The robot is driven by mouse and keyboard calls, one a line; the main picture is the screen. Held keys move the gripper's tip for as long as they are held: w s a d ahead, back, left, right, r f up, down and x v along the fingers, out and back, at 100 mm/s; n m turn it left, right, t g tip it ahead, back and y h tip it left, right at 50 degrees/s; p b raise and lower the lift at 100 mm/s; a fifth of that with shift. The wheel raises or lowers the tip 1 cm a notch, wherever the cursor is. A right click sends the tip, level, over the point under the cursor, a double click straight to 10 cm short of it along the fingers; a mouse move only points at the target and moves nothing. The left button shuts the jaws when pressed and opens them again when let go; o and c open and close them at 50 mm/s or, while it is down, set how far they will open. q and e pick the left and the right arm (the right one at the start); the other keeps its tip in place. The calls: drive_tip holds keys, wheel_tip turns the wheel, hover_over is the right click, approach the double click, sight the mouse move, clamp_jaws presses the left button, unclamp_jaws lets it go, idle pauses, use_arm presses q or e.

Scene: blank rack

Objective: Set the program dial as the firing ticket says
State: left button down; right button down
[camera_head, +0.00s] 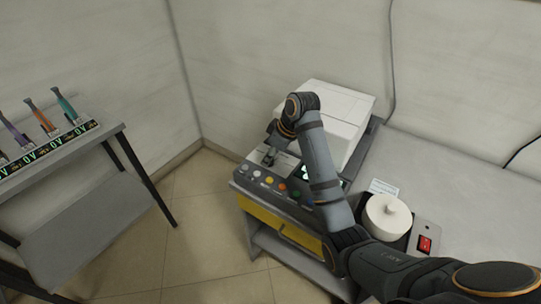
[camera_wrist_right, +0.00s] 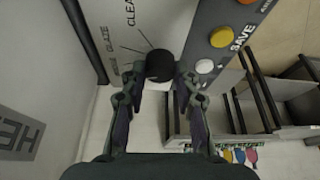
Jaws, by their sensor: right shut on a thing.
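The program dial (camera_wrist_right: 160,64) is a black round knob on a pale panel in the right wrist view. Printed lines fan out from it toward words; CLEAR and GLAZE can be read, and another word is partly legible. My right gripper (camera_wrist_right: 161,80) has a finger on each side of the dial and is shut on it. In the head view my right gripper (camera_head: 270,154) is at the left end of the machine's panel, where it hides the dial. A small white card (camera_head: 383,188) with print too small to read lies beside the white round pot; it may be the firing ticket. My left gripper is out of view.
The white machine (camera_head: 340,105) stands on a grey bench (camera_head: 465,185). Coloured buttons (camera_head: 268,181) line its front edge, close to the dial. A white lidded pot (camera_head: 387,215) and a red switch (camera_head: 425,244) are at the right. A rack (camera_head: 95,150) with coloured-handled tools stands left.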

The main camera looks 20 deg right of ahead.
drive_tip(key=shift+r+m+p, duration=0.2)
drive_tip(key=shift+m+p, duration=0.1)
drive_tip(key=shift+p, duration=0.35)
drive_tip(key=m+h+p, duration=0.1)
drive_tip(key=m+p, duration=0.1)
drive_tip(key=p, duration=0.3)
drive_tip(key=m+t+h+p, duration=0.1)
drive_tip(key=m+p, duration=0.2)
drive_tip(key=p, duration=0.1)
drive_tip(key=shift+s+a+r+m+p, duration=0.1)
drive_tip(key=shift+s+a+m+p, duration=0.1)
drive_tip(key=shift+m+p, duration=0.15)
drive_tip(key=shift+w+f+m+h+p, duration=0.1)
drive_tip(key=shift+f+m+h+p, duration=0.25)
drive_tip(key=shift+m+p, duration=0.65)
drive_tip(key=c, duration=1)
unclamp_jaws()
